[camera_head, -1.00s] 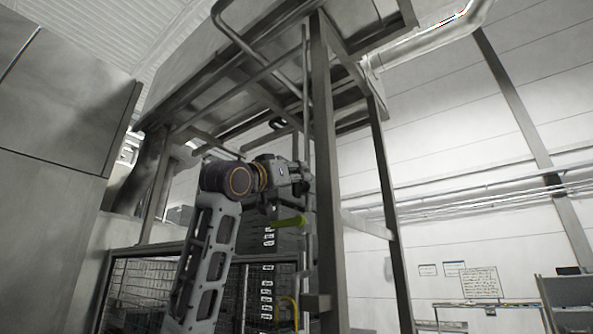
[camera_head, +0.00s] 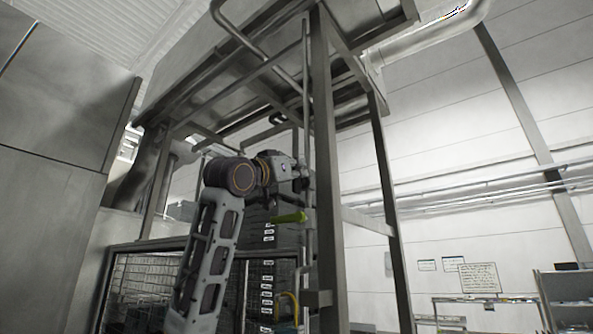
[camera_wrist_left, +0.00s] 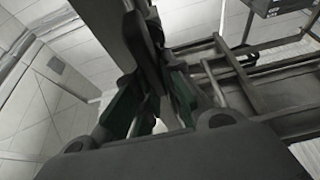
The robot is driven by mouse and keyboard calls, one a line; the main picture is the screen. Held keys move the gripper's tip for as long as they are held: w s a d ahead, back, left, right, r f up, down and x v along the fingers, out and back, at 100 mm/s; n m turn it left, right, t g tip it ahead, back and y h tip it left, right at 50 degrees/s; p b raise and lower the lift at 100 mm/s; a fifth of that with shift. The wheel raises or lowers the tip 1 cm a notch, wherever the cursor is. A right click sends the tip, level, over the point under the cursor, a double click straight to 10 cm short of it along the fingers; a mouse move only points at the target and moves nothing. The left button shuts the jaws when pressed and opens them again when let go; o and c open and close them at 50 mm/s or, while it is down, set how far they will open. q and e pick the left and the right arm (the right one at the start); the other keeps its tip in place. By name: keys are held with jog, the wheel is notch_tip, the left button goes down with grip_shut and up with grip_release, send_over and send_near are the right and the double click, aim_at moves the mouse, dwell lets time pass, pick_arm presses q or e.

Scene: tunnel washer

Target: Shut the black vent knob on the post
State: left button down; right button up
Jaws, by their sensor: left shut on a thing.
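My left gripper (camera_head: 304,185) is up against the grey metal post (camera_head: 325,170) of the tall frame, at mid height. In the left wrist view its green-padded fingers (camera_wrist_left: 150,105) are close together beside the post (camera_wrist_left: 122,28). They are shut on a small dark piece, which I take to be the black vent knob (camera_wrist_left: 147,121). The knob is mostly hidden between the fingers there, and I cannot make it out in the head view, so its turn angle cannot be told. My right gripper is in neither view.
A green lever handle (camera_head: 289,217) sticks out left of the post, just below my gripper. A thin vertical pipe (camera_head: 306,120) runs close to the post. Stacked grey crates (camera_head: 262,275) stand behind. A large steel cabinet (camera_head: 55,140) fills the left. A bench (camera_head: 487,300) stands far right.

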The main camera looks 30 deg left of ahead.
pick_arm(q)
jog(key=shift+d+f+m+h, duration=0.1)
jog(key=shift+m+h, duration=0.3)
jog(key=shift+m, duration=0.3)
jog(key=shift+d+f+m+g+h, duration=0.45)
jog(key=shift+m+g+h, duration=0.6)
jog(key=shift+m, duration=2.45)
jog(key=shift+d+f+m+g+h, duration=0.45)
jog(key=shift+m+g+h, duration=0.6)
jog(key=shift+m, duration=2.45)
jog(key=shift+d+f+m+g+h, duration=0.45)
jog(key=shift+m+g+h, duration=0.55)
jog(key=shift+m, duration=2.5)
jog(key=shift+f+g+y, duration=0.1)
jog(key=shift+g+y, duration=0.2)
jog(key=c, duration=1.5)
grip_release()
jog(key=shift+a, duration=0.1)
jog(key=shift+s, duration=0.2)
